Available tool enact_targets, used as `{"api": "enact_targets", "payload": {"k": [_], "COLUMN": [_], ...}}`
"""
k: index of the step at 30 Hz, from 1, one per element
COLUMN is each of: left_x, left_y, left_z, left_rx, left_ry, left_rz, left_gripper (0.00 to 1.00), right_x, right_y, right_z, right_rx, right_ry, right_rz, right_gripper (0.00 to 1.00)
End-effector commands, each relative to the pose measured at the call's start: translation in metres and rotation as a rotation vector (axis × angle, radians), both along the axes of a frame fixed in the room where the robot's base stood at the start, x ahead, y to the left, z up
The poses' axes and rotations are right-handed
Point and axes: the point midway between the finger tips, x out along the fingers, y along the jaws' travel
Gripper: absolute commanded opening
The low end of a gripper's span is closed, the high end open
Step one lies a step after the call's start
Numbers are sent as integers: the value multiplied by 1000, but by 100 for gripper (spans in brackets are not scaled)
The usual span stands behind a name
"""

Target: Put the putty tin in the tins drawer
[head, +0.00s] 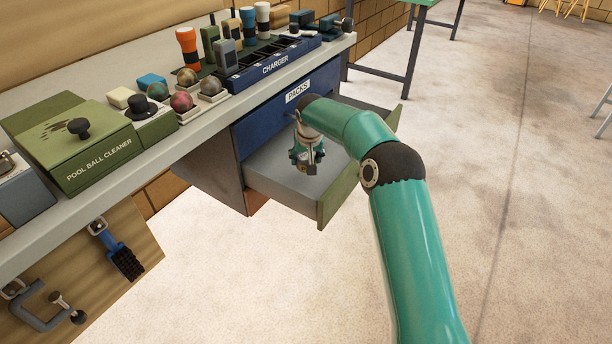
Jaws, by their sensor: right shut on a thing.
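An open drawer (338,196) with a grey floor and an olive-green front juts out below the blue PACKS drawer (318,92). Its front label is out of sight, so I cannot read whether it is the tins drawer. My right gripper (304,169) points down over the inside of this open drawer. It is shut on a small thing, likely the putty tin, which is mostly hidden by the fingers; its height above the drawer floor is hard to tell. My left gripper is not in view.
The bench top above the drawers holds a CHARGER rack (276,63), several balls on stands, and a green POOL BALL CLEANER box (85,140). A blue brush (122,258) and a clamp (42,308) hang on the board below. The floor right of the drawer is clear.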

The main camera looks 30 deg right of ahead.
Motion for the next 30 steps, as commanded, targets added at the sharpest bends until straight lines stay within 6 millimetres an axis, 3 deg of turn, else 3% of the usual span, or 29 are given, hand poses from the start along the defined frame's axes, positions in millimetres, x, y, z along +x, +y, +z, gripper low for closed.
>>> {"api": "enact_targets", "payload": {"k": [12, 25, 26, 30], "left_x": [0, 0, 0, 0], "left_y": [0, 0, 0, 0], "left_z": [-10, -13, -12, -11], "left_rx": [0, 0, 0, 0], "left_ry": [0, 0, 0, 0], "left_rz": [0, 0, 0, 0], "left_gripper": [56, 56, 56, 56], "right_x": [-1, -1, -1, -1], "right_y": [-1, -1, -1, -1], "right_z": [-53, -61, -60, -60], "right_rx": [0, 0, 1, 0], "right_ry": [0, -1, 0, 0], "right_rz": [-1, -2, -2, -2], "right_gripper": [24, 24, 67, 87]}}
